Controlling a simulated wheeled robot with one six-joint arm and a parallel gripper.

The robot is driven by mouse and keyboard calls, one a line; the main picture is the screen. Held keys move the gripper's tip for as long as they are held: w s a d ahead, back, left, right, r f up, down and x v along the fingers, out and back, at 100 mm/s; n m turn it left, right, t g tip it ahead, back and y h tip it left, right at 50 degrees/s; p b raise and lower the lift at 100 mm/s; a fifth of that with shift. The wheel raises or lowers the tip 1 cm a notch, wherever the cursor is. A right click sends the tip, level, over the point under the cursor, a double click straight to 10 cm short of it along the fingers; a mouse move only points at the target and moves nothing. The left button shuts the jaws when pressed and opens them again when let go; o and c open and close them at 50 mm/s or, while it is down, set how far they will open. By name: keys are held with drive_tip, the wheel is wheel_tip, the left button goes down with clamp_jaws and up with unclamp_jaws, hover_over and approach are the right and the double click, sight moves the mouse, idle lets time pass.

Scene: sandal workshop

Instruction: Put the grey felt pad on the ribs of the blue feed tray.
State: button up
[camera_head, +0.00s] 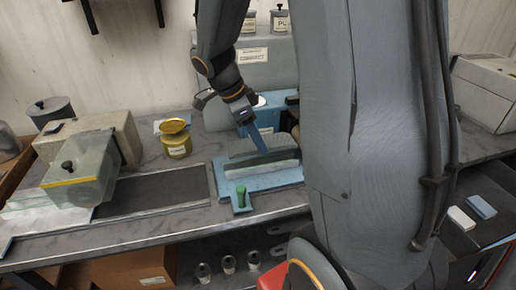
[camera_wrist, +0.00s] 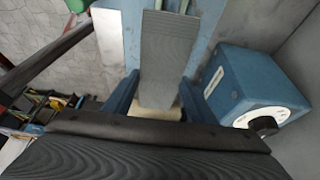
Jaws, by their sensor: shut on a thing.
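The blue feed tray (camera_head: 223,190) lies on the bench in the middle of the head view. A long grey strip with a pale top edge (camera_head: 262,168) is at the tray, below my gripper (camera_head: 262,149). In the wrist view a flat grey ribbed-looking strip, which I take as the grey felt pad (camera_wrist: 168,48), runs away from between the blue fingers of my gripper (camera_wrist: 158,95). My gripper is shut on it. A cream patch shows below its near end. I cannot tell whether the pad touches the tray, and the tray's ribs are largely hidden.
A green knob (camera_head: 241,196) stands at the tray's front edge. A yellow tin (camera_head: 176,143) is to the left, beyond a dark flat belt (camera_head: 150,190). A blue housing with a black knob (camera_wrist: 250,88) stands close to the right of my fingers. My arm hides the bench's right part.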

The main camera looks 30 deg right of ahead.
sight(257, 152)
drive_tip(key=shift+f+p, duration=0.5)
drive_tip(key=shift+f, duration=2.2)
drive_tip(key=shift+f, duration=0.1)
drive_tip(key=o, duration=1)
drive_tip(key=shift+c, duration=0.2)
drive_tip(key=b+v, duration=0.2)
drive_tip(key=v, duration=1)
drive_tip(key=shift+b, duration=0.3)
